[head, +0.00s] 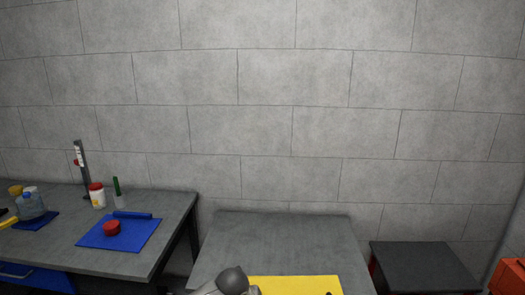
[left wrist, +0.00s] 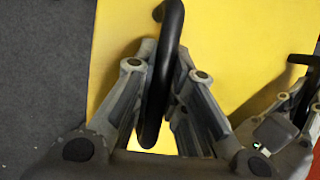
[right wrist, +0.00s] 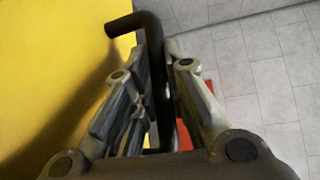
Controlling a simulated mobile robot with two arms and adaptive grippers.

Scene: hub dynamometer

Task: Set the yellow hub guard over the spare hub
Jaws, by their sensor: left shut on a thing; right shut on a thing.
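The yellow hub guard (head: 295,285) shows only in part at the bottom edge of the head view. Its flat yellow face also fills much of the left wrist view (left wrist: 225,40) and the left of the right wrist view (right wrist: 45,65). My left gripper (left wrist: 165,75) is shut on one black bar handle (left wrist: 172,25) of the guard. My right gripper (right wrist: 160,70) is shut on another black bar handle (right wrist: 130,22) at the guard's other side. I cannot see the spare hub in any view. I cannot tell what is under the guard.
A grey table (head: 270,235) lies behind the guard, its far part bare. On the left, a workbench (head: 180,210) holds a blue mat (head: 135,236), a red round piece (head: 112,228), and bottles. A dark low cabinet (head: 425,265) and an orange box (head: 510,275) stand right.

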